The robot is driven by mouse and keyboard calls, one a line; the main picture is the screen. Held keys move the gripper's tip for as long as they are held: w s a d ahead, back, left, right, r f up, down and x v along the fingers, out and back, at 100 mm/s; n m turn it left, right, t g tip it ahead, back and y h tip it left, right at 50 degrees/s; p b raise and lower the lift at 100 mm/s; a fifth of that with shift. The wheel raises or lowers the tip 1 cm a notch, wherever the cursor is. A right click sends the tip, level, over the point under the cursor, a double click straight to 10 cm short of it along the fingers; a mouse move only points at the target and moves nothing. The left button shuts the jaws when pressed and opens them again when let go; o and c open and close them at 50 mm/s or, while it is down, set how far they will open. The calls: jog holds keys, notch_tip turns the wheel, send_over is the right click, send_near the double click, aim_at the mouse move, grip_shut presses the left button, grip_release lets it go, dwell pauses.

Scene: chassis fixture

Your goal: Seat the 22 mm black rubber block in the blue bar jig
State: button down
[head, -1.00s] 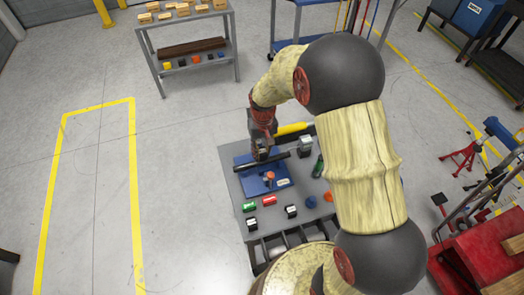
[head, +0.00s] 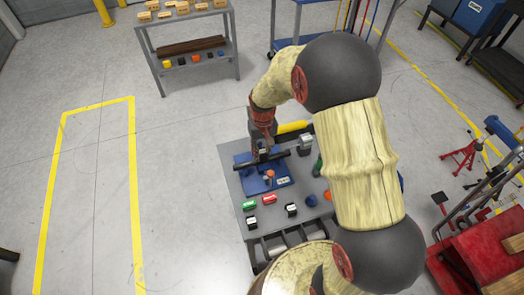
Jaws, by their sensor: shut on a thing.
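The blue bar jig (head: 283,171) lies on the grey worktable, with a long dark bar (head: 242,163) running across it and a small pale label on its front right. My gripper (head: 263,153) is over the jig at the middle of the bar, pointing down. It is shut on a small dark piece, the black rubber block (head: 262,156), mostly hidden by the fingers. I cannot tell whether the block touches the jig. A small peg with a reddish top (head: 268,177) stands in front of the bar on the jig.
Green (head: 249,206) and red (head: 269,199) blocks and black-and-white blocks (head: 291,209) lie in front of the jig. A blue round piece (head: 311,200) is at right. A yellow-handled tool (head: 292,127) and a grey-black block (head: 305,144) are behind. My arm hides the table's right side.

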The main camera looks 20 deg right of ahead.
jog(key=shift+f+b, duration=0.45)
jog(key=shift+f, duration=0.5)
jog(key=shift+f, duration=0.1)
